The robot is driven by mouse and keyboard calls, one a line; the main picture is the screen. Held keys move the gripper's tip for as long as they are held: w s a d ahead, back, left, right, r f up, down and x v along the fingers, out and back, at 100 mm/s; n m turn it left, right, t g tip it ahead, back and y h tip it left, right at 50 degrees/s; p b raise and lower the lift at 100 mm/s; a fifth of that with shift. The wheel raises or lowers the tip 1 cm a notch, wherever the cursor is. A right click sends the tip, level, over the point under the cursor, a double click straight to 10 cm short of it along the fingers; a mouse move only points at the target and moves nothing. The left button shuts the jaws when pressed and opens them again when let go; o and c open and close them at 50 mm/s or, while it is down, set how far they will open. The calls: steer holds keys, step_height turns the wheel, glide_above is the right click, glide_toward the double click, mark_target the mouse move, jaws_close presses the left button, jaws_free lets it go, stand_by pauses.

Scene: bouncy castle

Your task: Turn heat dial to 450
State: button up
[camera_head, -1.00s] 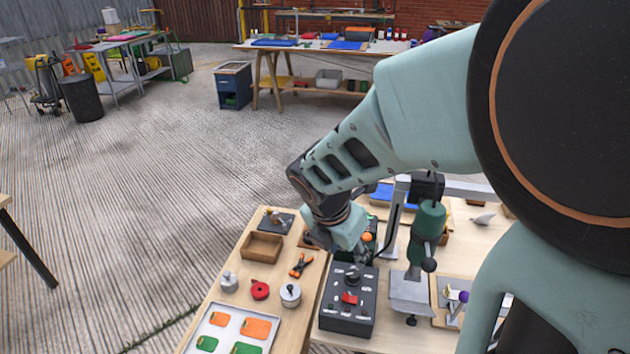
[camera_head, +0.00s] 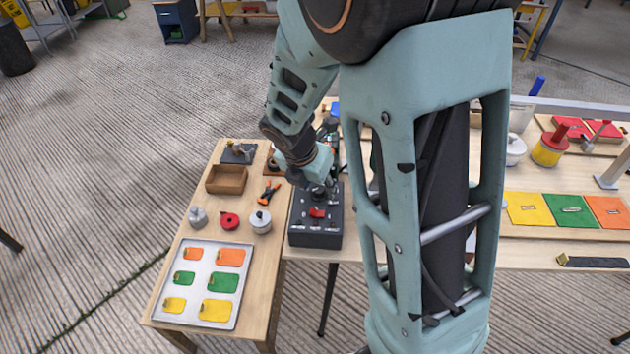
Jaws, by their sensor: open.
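A dark control box (camera_head: 313,240) stands on the workbench, with a red switch (camera_head: 317,212) and white markings on its sloped top. The markings are too small to read. My gripper (camera_head: 323,190) is over the far end of the box, pointing down, and is open. It hides that part of the panel, so the heat dial and its setting cannot be made out. Whether the fingers touch anything on the panel cannot be told.
Left of the box are orange-handled pliers (camera_head: 268,191), a white lidded pot (camera_head: 260,221), a red tape roll (camera_head: 229,220), a wooden tray (camera_head: 227,179) and a metal tray (camera_head: 240,307) with colored tags. My arm hides the bench right of the box.

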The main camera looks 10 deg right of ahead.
steer(key=shift+c, duration=0.3)
jaws_close()
